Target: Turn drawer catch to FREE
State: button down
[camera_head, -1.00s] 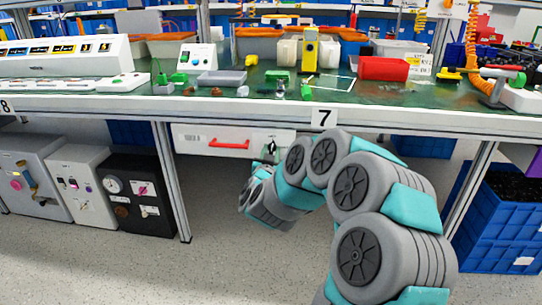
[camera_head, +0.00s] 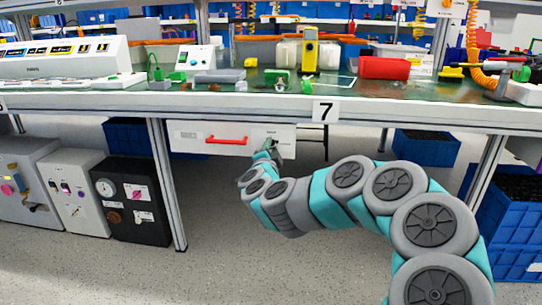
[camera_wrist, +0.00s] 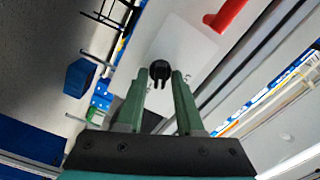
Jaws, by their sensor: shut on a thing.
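The white drawer (camera_head: 200,142) hangs under the workbench, with a red handle (camera_head: 226,140) on its front. The drawer catch is a small black knob (camera_wrist: 163,72) on the drawer's white front, seen in the wrist view beside the red handle (camera_wrist: 226,15). My gripper (camera_wrist: 161,75) has its green fingers on either side of the knob and is shut on it. In the head view my gripper (camera_head: 270,152) is at the right end of the drawer front and hides the knob. The catch's markings are too small to read.
The workbench edge (camera_head: 230,104) with a number 7 label runs just above the drawer. A bench leg (camera_head: 166,185) and a black box (camera_head: 135,200) stand to the left. Blue crates (camera_head: 505,225) stand at the right. The floor below the drawer is clear.

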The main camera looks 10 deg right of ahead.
jog(key=m+b, duration=0.2)
jog(key=m, duration=0.3)
jog(key=shift+f+b, duration=0.15)
jog(key=shift+b, duration=0.25)
dwell(0.3)
jog(key=c, duration=0.8)
grip_release()
jog(key=shift+c, duration=0.2)
jog(key=v, duration=0.7)
jog(key=shift+s, duration=0.4)
